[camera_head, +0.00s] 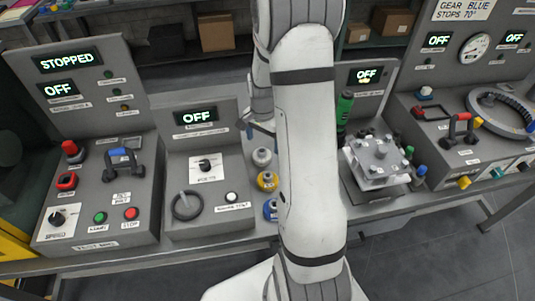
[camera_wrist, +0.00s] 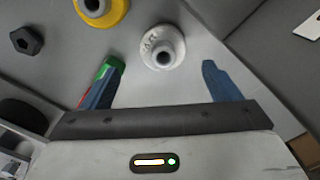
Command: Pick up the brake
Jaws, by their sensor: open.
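No part that I see carries a readable brake label, so I cannot tell which one is the brake. In the wrist view my gripper (camera_wrist: 160,78) is open and empty. A white round piece with a hole in its top (camera_wrist: 162,47) lies ahead of the fingertips, between their lines; its lettering is too small to read. A yellow round piece (camera_wrist: 101,8) is cut off at the top left. In the head view a pale round piece (camera_head: 262,157), a yellow one (camera_head: 267,181) and a blue one (camera_head: 270,210) stand in a row, left of my arm.
A dark hexagonal piece (camera_wrist: 26,40) lies at the left in the wrist view. In the head view a console (camera_head: 205,222) reading OFF stands left of the row. A clear-topped fixture (camera_head: 378,160) and a green bottle (camera_head: 344,108) stand right of my arm.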

